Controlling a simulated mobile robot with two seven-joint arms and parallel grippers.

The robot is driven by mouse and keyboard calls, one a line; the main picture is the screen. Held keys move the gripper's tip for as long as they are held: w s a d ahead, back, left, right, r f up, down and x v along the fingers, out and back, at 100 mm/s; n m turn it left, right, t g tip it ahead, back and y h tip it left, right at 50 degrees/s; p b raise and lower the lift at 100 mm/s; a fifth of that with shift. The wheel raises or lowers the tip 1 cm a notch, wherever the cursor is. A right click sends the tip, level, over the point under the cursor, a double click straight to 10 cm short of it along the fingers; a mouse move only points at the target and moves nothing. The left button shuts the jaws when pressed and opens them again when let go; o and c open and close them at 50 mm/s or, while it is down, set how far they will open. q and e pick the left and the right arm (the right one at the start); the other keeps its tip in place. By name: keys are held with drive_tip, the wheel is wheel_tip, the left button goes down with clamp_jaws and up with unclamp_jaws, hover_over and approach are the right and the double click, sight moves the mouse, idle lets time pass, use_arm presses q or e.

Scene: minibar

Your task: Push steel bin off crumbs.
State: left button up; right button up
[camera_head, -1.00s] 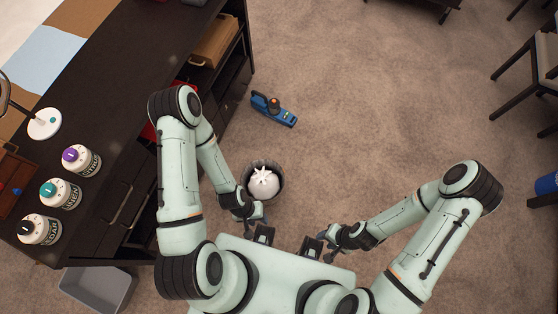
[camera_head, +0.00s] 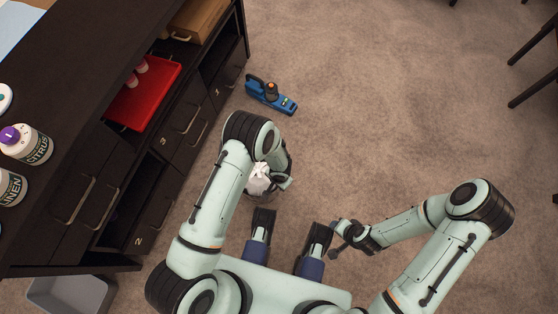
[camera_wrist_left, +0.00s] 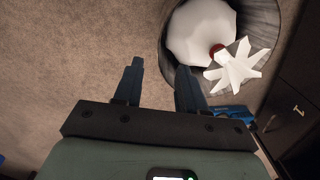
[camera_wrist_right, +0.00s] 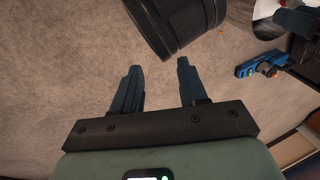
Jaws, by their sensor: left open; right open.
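The steel bin (camera_wrist_left: 265,28) stands open at the upper right of the left wrist view, with crumpled white waste (camera_wrist_left: 203,35) inside. In the head view the bin (camera_head: 262,190) is partly hidden by my left arm. My left gripper (camera_wrist_left: 160,82) is open and empty. One fingertip overlaps the bin's near wall in the picture; contact cannot be told. In the head view my left gripper (camera_head: 284,184) is at the bin's right side. My right gripper (camera_wrist_right: 158,75) is open and empty over carpet, away from the bin.
A blue handheld device (camera_head: 270,95) lies on the carpet beyond the bin. A dark cabinet (camera_head: 150,200) with drawers and a red tray (camera_head: 145,92) stands along the left. A grey tub (camera_head: 70,294) sits at the lower left.

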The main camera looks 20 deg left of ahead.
sight(277, 188)
use_arm(q)
drive_tip(key=shift+w, duration=0.2)
drive_tip(key=f+b, duration=0.1)
drive_tip(key=f, duration=0.2)
drive_tip(key=f+b, duration=0.1)
drive_tip(key=f, duration=0.2)
drive_tip(key=f+b, duration=0.1)
drive_tip(key=f, duration=0.1)
drive_tip(key=shift+a+f, duration=0.25)
drive_tip(key=shift+f, duration=0.15)
drive_tip(key=f+b, duration=0.1)
drive_tip(key=f, duration=0.1)
drive_tip(key=f+b, duration=0.1)
drive_tip(key=f, duration=0.1)
drive_tip(key=shift+w+a+f, duration=0.15)
drive_tip(key=shift+w+f, duration=0.05)
drive_tip(key=shift+f, duration=0.05)
use_arm(e)
wheel_tip(277, 188, down, 7)
drive_tip(key=s+d, duration=0.1)
drive_tip(key=d, duration=0.1)
drive_tip(key=shift+s+d+f+g+h, duration=0.15)
drive_tip(key=shift+s+d+g+h, duration=0.15)
drive_tip(key=shift+s+d+g, duration=0.1)
use_arm(q)
clamp_jaws()
use_arm(e)
drive_tip(key=shift+w, duration=0.1)
